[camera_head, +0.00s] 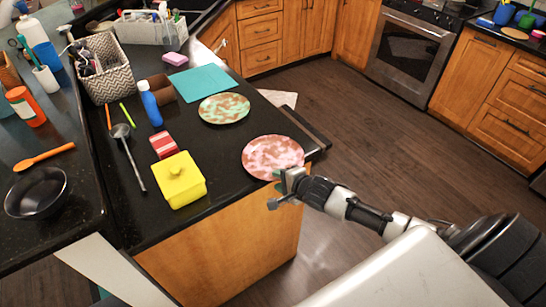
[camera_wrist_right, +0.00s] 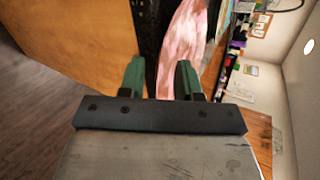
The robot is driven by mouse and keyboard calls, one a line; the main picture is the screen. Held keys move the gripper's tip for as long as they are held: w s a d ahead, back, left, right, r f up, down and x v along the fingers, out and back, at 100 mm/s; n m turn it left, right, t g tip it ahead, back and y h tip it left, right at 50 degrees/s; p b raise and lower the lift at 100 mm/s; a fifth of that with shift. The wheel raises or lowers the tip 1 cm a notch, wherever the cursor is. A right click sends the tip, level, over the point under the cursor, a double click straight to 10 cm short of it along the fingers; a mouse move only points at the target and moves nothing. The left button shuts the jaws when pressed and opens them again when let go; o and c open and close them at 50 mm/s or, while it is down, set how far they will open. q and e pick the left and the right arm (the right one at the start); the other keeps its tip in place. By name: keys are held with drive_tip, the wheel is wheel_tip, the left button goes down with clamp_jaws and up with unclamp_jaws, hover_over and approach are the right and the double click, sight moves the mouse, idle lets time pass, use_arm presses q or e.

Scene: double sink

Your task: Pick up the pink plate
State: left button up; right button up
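The pink plate (camera_head: 273,155), mottled pink and white, lies flat on the black counter at its near right corner. Its rim reaches close to the counter edge. My right gripper (camera_head: 285,184) is at the plate's near rim, by the counter edge. In the right wrist view my gripper (camera_wrist_right: 160,78) is open, its two green fingers apart. The plate (camera_wrist_right: 181,45) shows there just beyond the fingers, with part of its rim in line with the gap. I cannot tell whether a finger touches it. My left gripper is out of view.
A green mottled plate (camera_head: 224,108) lies behind the pink plate. A yellow lidded box (camera_head: 180,181), a red striped block (camera_head: 164,145), a blue bottle (camera_head: 150,103) and a ladle (camera_head: 129,155) are to the left. Open floor (camera_head: 350,125) lies right of the counter.

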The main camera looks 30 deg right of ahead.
clamp_jaws()
idle(0.5)
